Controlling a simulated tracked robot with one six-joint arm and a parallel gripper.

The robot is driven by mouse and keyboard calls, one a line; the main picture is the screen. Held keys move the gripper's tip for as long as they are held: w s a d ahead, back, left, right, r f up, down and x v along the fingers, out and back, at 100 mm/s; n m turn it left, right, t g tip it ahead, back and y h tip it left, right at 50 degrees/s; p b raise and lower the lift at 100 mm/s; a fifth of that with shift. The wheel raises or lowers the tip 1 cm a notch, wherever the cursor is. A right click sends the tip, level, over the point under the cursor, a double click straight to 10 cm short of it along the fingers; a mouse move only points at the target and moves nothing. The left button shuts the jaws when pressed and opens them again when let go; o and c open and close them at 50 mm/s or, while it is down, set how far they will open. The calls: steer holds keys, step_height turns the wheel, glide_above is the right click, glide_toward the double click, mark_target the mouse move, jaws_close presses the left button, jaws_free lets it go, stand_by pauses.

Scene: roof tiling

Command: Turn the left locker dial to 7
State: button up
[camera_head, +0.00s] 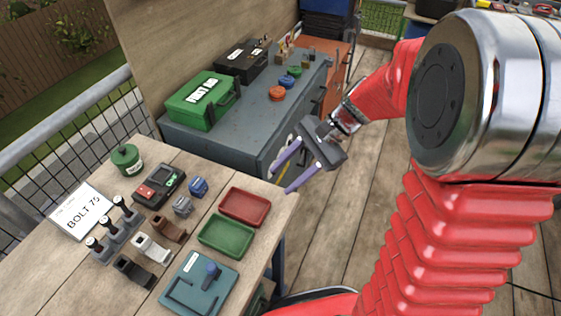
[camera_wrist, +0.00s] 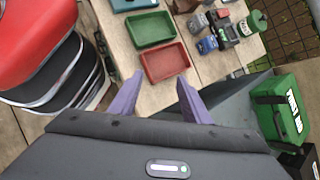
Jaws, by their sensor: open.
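My gripper (camera_head: 281,183) is open and empty, with its two purple fingers apart, in the air beside the front of a grey metal cabinet (camera_head: 190,138). In the wrist view my gripper (camera_wrist: 160,75) points towards the workbench edge, with nothing between the fingers. A pale curved shape shows on the cabinet's front, just behind the upper finger. It may be part of a dial, but the finger covers much of it and no numbers can be read. I cannot make out a second dial.
The wooden workbench (camera_head: 50,265) holds a red tray (camera_head: 245,207), a green tray (camera_head: 226,237) and a sign reading BOLT 75 (camera_head: 82,211). A green first aid case (camera_head: 203,100) and black case (camera_head: 241,61) stand on the cabinet. Plank floor (camera_head: 330,230) is free right of the bench.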

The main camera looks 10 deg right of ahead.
steer(key=w+d+f+m+t+y, duration=0.2)
steer(key=w+d+f+m+t, duration=0.2)
steer(key=f+m, duration=0.3)
steer(key=w+d+f+m+t+y, duration=0.2)
steer(key=w+d+f+m, duration=0.3)
steer(key=f, duration=0.7)
steer(key=w+d+f+m+t+y, duration=0.2)
steer(key=w+d+f+m+t, duration=0.2)
steer(key=f+m, duration=0.5)
steer(key=shift+w+d+f+m+t, duration=0.2)
steer(key=shift+w+d+m+t, duration=0.2)
steer(key=shift+d+m+t, duration=0.35)
steer(key=shift+a, duration=0.15)
steer(key=x, duration=1.3)
steer(key=shift+w+a, duration=0.25)
steer(key=shift+a, duration=0.05)
